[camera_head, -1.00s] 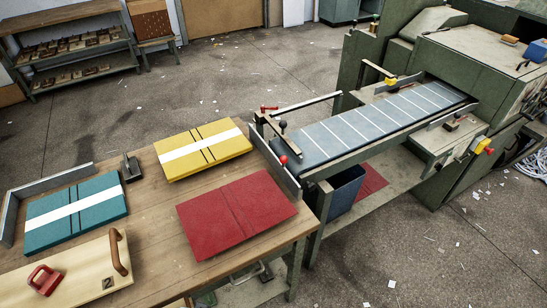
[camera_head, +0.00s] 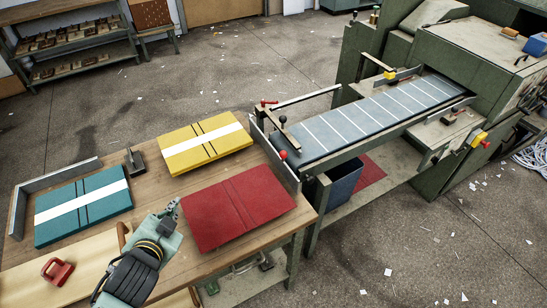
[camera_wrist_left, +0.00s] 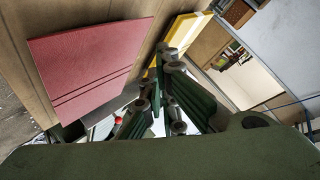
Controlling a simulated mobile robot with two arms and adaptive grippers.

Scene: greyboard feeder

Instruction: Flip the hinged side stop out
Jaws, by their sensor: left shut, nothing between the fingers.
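The feeder belt (camera_head: 365,118), dark with white cross lines, runs from the table to the green machine. At its near end are a grey upright plate (camera_head: 276,160), a red-knobbed lever (camera_head: 283,155) and a crossbar with a black knob (camera_head: 283,119). A pale bar (camera_head: 308,97) runs along its far side. I cannot tell for certain which part is the hinged side stop. My left gripper (camera_head: 172,205) is shut and empty over the table, left of the red cover and apart from the feeder. Its fingers (camera_wrist_left: 164,58) show in the left wrist view. My right gripper is out of view.
On the wooden table lie a red cover (camera_head: 238,207), a yellow one (camera_head: 205,145) and a teal one (camera_head: 84,206). A pale board (camera_head: 70,268) with a red handle piece (camera_head: 57,271) lies at front left. A blue bin (camera_head: 343,178) stands under the belt.

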